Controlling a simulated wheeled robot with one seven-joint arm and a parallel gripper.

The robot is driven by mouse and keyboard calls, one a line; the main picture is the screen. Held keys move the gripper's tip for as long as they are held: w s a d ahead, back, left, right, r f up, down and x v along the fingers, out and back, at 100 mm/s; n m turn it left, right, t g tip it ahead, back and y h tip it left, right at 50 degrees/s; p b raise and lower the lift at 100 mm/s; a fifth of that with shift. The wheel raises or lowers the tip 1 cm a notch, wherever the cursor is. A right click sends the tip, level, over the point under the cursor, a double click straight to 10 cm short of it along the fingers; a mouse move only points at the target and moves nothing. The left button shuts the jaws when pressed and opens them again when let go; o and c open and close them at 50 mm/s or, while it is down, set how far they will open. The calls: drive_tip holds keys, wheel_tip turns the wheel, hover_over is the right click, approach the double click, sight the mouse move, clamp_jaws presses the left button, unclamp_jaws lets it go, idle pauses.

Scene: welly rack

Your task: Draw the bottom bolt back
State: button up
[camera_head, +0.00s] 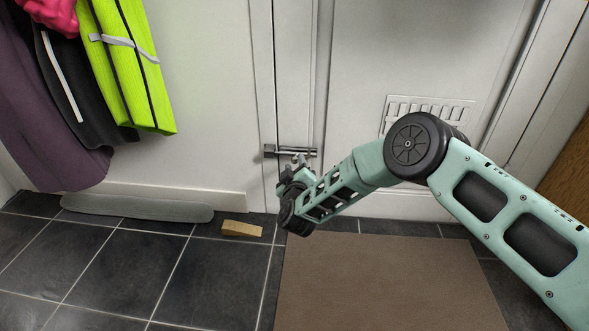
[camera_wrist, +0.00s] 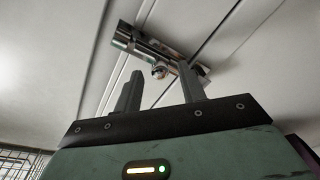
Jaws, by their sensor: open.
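The bottom bolt (camera_head: 281,150) is a dark metal barrel bolt, mounted horizontally low on the white door (camera_head: 400,50) and across its left edge. In the wrist view the bolt (camera_wrist: 143,46) looks shiny, with a small knob (camera_wrist: 160,71) standing out from it. My gripper (camera_head: 296,165) is just below and in front of the bolt in the head view. In the wrist view my gripper's two fingers (camera_wrist: 161,88) are apart and empty, with the knob showing beyond and between their tips. Whether a finger touches the bolt, I cannot tell. My forearm hides some of the door below the bolt.
A wooden wedge (camera_head: 242,229) and a long grey draught excluder (camera_head: 136,208) lie on the dark tiles at the left. A brown mat (camera_head: 390,285) lies before the door. Coats (camera_head: 125,60) hang at the upper left. A vent (camera_head: 430,108) is on the door.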

sight(307, 157)
drive_tip(key=shift+w+a+b, duration=0.15)
drive_tip(key=shift+w+b, duration=0.35)
drive_tip(key=shift+w, duration=0.9)
drive_tip(key=shift+c, duration=0.2)
clamp_jaws()
drive_tip(key=d+p, duration=0.3)
drive_tip(key=shift+s+d, duration=0.15)
drive_tip(key=shift+d+f, duration=0.2)
drive_tip(key=shift+d, duration=0.05)
drive_tip(key=shift+o, duration=0.2)
unclamp_jaws()
drive_tip(key=shift+d, duration=0.1)
